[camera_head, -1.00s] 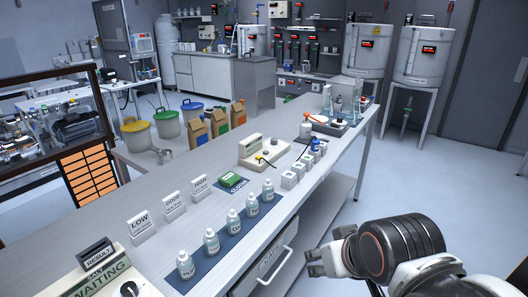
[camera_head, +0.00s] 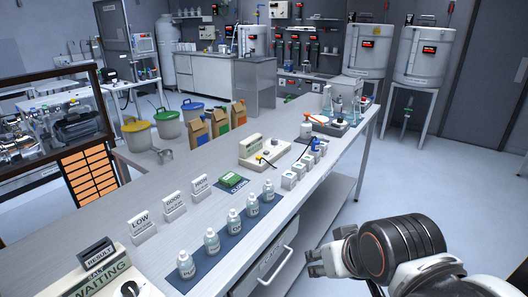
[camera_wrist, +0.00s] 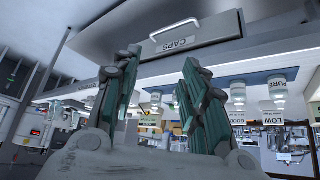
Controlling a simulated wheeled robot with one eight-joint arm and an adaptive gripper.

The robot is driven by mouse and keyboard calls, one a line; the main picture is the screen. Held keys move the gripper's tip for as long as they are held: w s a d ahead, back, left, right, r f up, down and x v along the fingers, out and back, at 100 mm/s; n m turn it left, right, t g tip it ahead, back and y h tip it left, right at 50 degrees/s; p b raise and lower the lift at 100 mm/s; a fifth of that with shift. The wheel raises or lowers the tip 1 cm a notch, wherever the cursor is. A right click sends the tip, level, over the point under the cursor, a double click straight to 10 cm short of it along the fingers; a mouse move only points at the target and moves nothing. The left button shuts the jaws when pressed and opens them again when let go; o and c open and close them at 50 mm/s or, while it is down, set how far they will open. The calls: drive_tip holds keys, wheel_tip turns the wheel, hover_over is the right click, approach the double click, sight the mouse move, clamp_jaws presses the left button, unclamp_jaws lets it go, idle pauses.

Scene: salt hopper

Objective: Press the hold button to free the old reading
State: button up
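A cream meter (camera_head: 265,153) with an upright display and a dark probe or lead stands on the long bench, past the green box. Its display text is too small to read, and I cannot make out a hold button on it. My gripper (camera_head: 313,262) is at the right of the bench, beside its front edge and apart from the meter. In the wrist view my gripper (camera_wrist: 158,95) has its two green-grey fingers spread with nothing between them.
Several white bottles (camera_head: 234,223) stand on a blue mat near the bench edge. LOW (camera_head: 142,227), GOOD and HIGH signs stand behind. A WAITING result box (camera_head: 105,278) is at the near left. Floor right of the bench is clear.

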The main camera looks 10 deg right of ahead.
clamp_jaws()
idle(1.2)
